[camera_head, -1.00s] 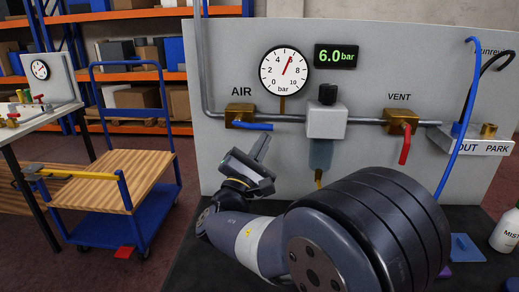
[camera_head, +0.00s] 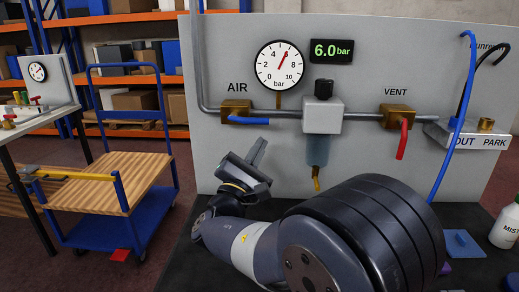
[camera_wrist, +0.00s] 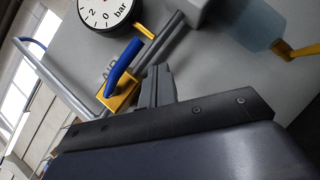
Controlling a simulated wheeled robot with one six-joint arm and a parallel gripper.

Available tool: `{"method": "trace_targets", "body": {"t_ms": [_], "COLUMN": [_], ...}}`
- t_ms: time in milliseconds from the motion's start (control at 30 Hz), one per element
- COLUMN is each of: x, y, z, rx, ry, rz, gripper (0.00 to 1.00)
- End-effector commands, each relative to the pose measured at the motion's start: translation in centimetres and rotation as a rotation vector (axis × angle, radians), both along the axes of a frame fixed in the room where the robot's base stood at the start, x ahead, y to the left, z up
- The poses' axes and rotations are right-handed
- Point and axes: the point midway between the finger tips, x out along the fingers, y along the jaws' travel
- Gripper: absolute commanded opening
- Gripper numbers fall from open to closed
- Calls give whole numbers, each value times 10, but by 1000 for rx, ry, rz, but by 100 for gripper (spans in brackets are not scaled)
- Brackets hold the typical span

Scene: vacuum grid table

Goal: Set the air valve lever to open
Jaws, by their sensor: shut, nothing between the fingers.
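The air valve is a brass block (camera_head: 235,109) under the word AIR on the grey panel, on the horizontal pipe. Its blue lever (camera_head: 247,120) points right, along the pipe. In the wrist view the blue lever (camera_wrist: 124,62) and brass block (camera_wrist: 119,92) show just beyond the fingers. My gripper (camera_head: 257,152) is shut and empty, below the lever and apart from it in the head view. Its closed fingers (camera_wrist: 158,85) also show in the wrist view. The dial gauge (camera_head: 280,65) points near 6, and the display (camera_head: 332,50) reads 6.0 bar.
A filter unit (camera_head: 322,116) stands right of the air valve. The vent valve (camera_head: 396,117) has a red lever hanging down. A blue hose (camera_head: 455,130) runs down at the right. A cart (camera_head: 105,185) stands left of the panel.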

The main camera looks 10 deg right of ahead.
Motion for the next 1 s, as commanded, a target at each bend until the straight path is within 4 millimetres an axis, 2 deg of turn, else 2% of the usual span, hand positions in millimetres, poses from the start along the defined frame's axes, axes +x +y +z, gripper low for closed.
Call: {"method": "trace_targets", "body": {"t_ms": [33, 100, 300, 500, 700, 1000], "x": [1, 2, -39, -66, -77, -78], "y": [1, 2, 16, 25, 28, 28], "z": [-15, -24, -45, -63, -70, -70], "rx": [0, 0, -1, -1, 0, 0], "ry": [0, 1, 3, 3, 2, 1], "rz": [0, -1, 3, 2, -1, -1], "gripper": [0, 0, 0, 0, 0, 0]}}
